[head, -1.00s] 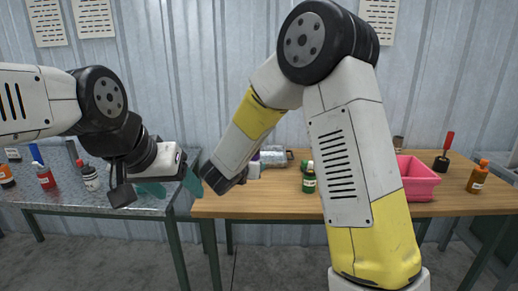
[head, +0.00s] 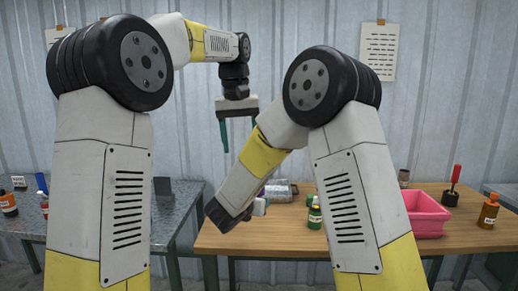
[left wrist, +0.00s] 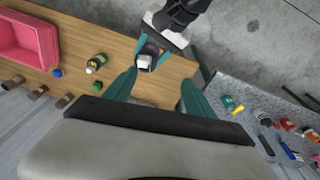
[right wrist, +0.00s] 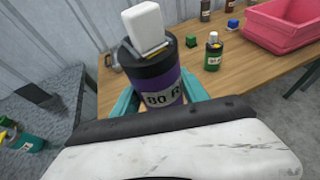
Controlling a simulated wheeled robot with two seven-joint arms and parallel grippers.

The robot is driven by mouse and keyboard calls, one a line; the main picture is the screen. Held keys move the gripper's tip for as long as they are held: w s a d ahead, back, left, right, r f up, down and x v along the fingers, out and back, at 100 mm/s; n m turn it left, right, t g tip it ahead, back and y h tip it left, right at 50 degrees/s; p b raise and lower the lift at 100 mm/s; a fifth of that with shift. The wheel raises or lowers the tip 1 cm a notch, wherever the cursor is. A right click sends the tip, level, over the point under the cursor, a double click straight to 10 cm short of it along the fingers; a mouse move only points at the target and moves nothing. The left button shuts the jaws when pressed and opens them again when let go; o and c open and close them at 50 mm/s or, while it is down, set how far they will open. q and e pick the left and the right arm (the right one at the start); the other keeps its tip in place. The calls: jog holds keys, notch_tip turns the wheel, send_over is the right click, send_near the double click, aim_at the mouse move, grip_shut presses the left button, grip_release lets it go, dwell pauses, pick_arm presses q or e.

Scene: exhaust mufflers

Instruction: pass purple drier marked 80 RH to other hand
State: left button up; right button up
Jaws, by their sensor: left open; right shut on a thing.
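The purple drier (right wrist: 163,88) has a purple body, a black shoulder, a white block-like cap and a label reading "80 R", the rest cut off. My right gripper (right wrist: 160,98) is shut on it, with teal fingers on both sides, and holds it upright. In the head view the right forearm hides most of the drier. My left gripper (head: 238,143) is open and empty, pointing down above the drier. In the left wrist view the drier's cap (left wrist: 144,62) shows beyond and between the open left fingers, apart from them.
A grey metal table (head: 180,205) with bottles and tools stands left. A gap separates the tables.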

pick_arm(q)
jog(key=shift+n+g, duration=0.4)
jog(key=shift+g, duration=0.2)
jog(key=w+d, duration=0.1)
jog(key=d+f, duration=0.1)
jog(key=w+d+f, duration=0.1)
jog(key=d, duration=0.1)
jog(key=shift+w, duration=0.35)
jog(key=shift+w+d+f+y, duration=0.2)
jog(key=shift+d+f+y, duration=0.1)
jog(key=shift+d, duration=0.2)
notch_tip(320, 180, down, 11)
jog(key=shift+f, duration=0.1)
pick_arm(e)
jog(key=shift+r, duration=0.15)
pick_arm(q)
jog(key=shift+f, duration=0.55)
pick_arm(e)
jog(key=shift+w+r, duration=0.1)
jog(key=shift+r, duration=0.05)
